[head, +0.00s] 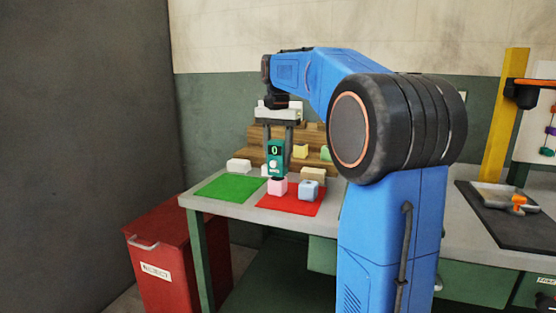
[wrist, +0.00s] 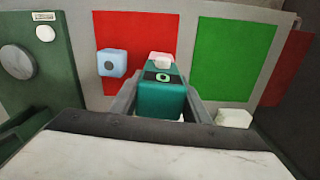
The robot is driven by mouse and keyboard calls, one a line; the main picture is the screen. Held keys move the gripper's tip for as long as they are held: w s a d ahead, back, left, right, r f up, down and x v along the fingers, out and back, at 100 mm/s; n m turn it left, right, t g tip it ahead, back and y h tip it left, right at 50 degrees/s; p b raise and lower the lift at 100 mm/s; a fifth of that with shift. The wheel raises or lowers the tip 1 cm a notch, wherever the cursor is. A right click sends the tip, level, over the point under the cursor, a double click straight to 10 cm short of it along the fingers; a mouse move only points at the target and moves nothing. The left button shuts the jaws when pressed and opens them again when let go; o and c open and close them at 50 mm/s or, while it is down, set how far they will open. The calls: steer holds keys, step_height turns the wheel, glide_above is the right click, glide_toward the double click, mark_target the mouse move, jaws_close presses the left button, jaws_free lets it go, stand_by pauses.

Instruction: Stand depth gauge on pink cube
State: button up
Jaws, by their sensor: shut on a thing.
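The depth gauge (head: 275,154) is a teal block with a dark display showing 0. My gripper (head: 279,150) is shut on it and holds it upright. In the wrist view the gauge (wrist: 162,97) sits between the two fingers of my gripper (wrist: 161,103). The pink cube (head: 277,187) stands on the red mat, directly below the gauge in the head view. In the wrist view the pink cube (wrist: 160,59) shows just past the gauge, partly hidden by it. I cannot tell whether the gauge's foot touches the cube.
A light blue cube (head: 308,190) with a dark spot stands on the red mat (head: 291,207), right of the pink cube. A green mat (head: 229,187) lies left. Pale blocks (head: 239,165) and a wooden stepped rack (head: 313,136) stand behind. A red bin (head: 168,243) stands beside the table.

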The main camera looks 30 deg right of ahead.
steer(key=shift+f, duration=0.5)
steer(key=shift+f, duration=0.15)
steer(key=o, duration=1.2)
steer(key=shift+c, duration=0.2)
step_height(320, 180, up, 12)
steer(key=shift+r, duration=0.15)
steer(key=s+a+f+n+t, duration=0.1)
steer(key=s+a+f+n, duration=0.2)
steer(key=s+f, duration=0.7)
steer(key=s+a+f+n+t, duration=0.2)
steer(key=s+a+f+n, duration=0.2)
steer(key=s+a+f, duration=0.3)
steer(key=s+a+f+n+t, duration=0.1)
steer(key=s+a+f+n, duration=0.3)
steer(key=s+f, duration=0.9)
step_height(320, 180, down, 4)
steer(key=shift+s+a+t, duration=0.15)
steer(key=shift+a+t, duration=0.25)
steer(key=shift+a, duration=0.55)
